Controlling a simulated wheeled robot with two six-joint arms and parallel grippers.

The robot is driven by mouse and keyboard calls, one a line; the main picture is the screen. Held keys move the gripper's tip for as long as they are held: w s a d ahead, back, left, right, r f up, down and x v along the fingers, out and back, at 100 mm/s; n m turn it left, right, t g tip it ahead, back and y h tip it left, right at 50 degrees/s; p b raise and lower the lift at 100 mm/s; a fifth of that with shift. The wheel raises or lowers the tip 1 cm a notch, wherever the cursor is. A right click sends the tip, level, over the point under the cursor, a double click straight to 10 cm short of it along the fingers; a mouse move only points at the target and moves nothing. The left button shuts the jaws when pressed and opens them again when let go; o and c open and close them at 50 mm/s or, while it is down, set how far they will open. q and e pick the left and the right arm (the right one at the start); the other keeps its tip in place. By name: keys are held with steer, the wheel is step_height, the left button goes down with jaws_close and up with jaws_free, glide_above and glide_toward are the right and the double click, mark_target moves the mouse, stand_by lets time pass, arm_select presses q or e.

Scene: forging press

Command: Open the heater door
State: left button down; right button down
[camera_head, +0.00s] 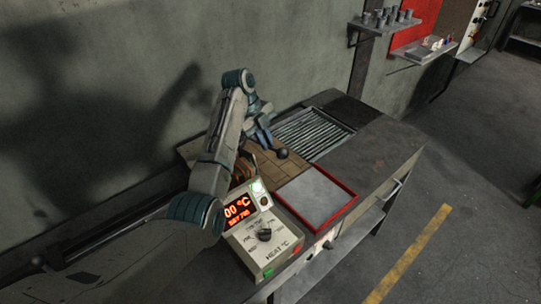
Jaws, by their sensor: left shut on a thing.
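The heater is a block of tan bricks (268,164) on the workbench, with orange-glowing parts beside my left forearm. Its control box (262,241) has a red lit display, a black dial and the word HEAT. My left arm reaches over the heater from the left. My left gripper (270,139) points down at the heater's far side, shut on the heater door handle, whose dark round knob (282,154) shows at the fingertips. The arm and gripper hide most of the door, so I cannot tell how far it stands open. My right gripper is out of view.
A red-rimmed tray with a grey surface (314,190) lies right of the heater. A ribbed metal rack (313,132) sits behind it. The dark bench top (372,149) is mostly clear at right. A grey wall stands close behind. Shelves (386,24) hold small cups.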

arm_select(q)
steer(key=w+a+r+g+h+b, duration=0.2)
steer(key=w+a+r+b, duration=0.1)
steer(key=w+a+r, duration=0.1)
steer(key=shift+r+h, duration=0.3)
steer(key=shift+r, duration=0.6)
